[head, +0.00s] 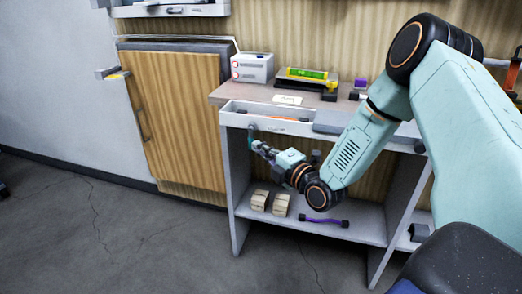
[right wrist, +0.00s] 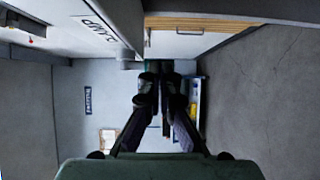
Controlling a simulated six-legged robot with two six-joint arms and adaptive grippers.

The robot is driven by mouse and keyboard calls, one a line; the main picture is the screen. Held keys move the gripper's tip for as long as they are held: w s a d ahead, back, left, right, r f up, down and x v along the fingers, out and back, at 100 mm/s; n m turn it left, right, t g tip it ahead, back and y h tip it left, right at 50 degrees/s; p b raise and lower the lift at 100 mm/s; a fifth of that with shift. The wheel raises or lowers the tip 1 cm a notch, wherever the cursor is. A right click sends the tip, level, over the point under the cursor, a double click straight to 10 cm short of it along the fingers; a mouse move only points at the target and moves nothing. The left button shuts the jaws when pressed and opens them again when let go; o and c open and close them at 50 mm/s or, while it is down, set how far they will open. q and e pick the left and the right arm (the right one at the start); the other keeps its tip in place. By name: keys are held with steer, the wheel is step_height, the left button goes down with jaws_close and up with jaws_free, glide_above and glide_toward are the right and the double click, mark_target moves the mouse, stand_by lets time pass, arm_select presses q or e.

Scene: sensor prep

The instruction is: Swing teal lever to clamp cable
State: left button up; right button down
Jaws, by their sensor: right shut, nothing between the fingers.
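The teal lever (head: 251,130) is a small upright piece at the left front of the desk's shallow white drawer front. My right gripper (head: 257,146) is at its lower end, just under the drawer front; I cannot tell whether they touch. In the right wrist view the two dark fingers (right wrist: 161,77) are close together, shut with nothing held. A dark teal patch shows just beyond them, too dim to name surely. An orange strand (head: 287,117), perhaps the cable, lies in the drawer tray. My left gripper is not in view.
A white box (head: 252,67) and a yellow-green level (head: 306,74) stand on the desk top. Wooden blocks (head: 270,203) and a purple bar with black ends (head: 324,221) lie on the lower shelf. A wooden cabinet (head: 178,120) stands at left. The floor in front is clear.

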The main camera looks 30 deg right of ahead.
steer(key=shift+w+f+t+b, duration=0.1)
steer(key=shift+f+t+b, duration=0.05)
steer(key=shift+t+b, duration=0.2)
